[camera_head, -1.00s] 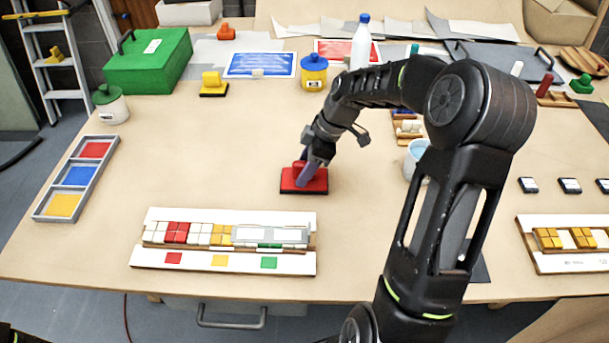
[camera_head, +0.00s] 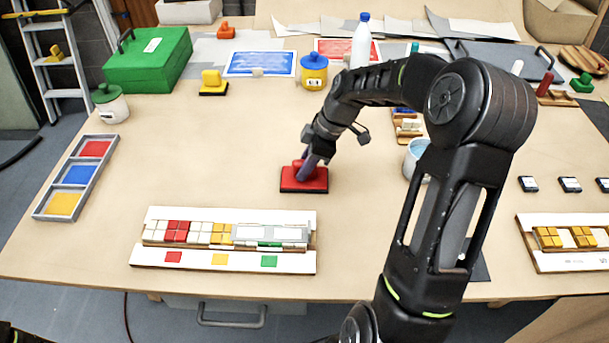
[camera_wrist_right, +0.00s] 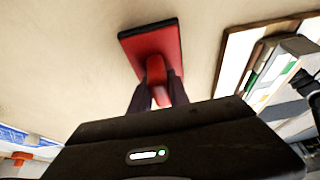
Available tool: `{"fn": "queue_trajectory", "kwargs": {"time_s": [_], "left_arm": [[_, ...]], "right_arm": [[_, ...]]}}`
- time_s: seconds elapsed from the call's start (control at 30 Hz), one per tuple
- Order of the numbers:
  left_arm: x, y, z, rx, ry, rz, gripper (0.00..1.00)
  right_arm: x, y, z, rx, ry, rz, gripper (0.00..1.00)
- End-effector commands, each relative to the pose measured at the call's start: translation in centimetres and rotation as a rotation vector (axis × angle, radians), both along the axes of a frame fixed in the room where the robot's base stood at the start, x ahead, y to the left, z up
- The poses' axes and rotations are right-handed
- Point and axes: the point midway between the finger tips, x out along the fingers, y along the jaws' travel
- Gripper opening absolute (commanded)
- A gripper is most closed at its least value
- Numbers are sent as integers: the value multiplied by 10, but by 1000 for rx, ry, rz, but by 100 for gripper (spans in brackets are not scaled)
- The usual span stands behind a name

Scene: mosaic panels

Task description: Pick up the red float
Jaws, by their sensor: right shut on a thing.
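The red float (camera_head: 316,185) is a red block with a dark base edge and a raised red handle, near the middle of the table in the head view. My right gripper (camera_head: 302,167) reaches down onto it from the upper right. In the right wrist view the red float (camera_wrist_right: 152,48) lies ahead, and the fingers of my right gripper (camera_wrist_right: 157,92) sit on both sides of its handle, shut on it. The float appears to rest on the table. My left gripper is not in view.
A mosaic panel (camera_head: 160,260) with coloured tiles lies in front of the float. A three-part colour tray (camera_head: 52,190) is at the left. A yellow float (camera_head: 213,90) and a blue-lidded yellow pot (camera_head: 314,82) stand behind. A light blue cup (camera_head: 413,172) is close to my right arm.

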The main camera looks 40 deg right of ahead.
Motion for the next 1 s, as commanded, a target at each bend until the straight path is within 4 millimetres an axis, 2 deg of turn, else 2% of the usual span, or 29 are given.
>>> {"fn": "queue_trajectory", "kwargs": {"time_s": [0.67, 0.77, 1.0], "left_arm": [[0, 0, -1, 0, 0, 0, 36], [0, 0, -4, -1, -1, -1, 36], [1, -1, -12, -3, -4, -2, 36]], "right_arm": [[1, 0, 5, -1, -3, 0, 0], [1, -1, 15, -2, -5, -1, 0], [1, 0, 59, -3, -6, 0, 0]]}}
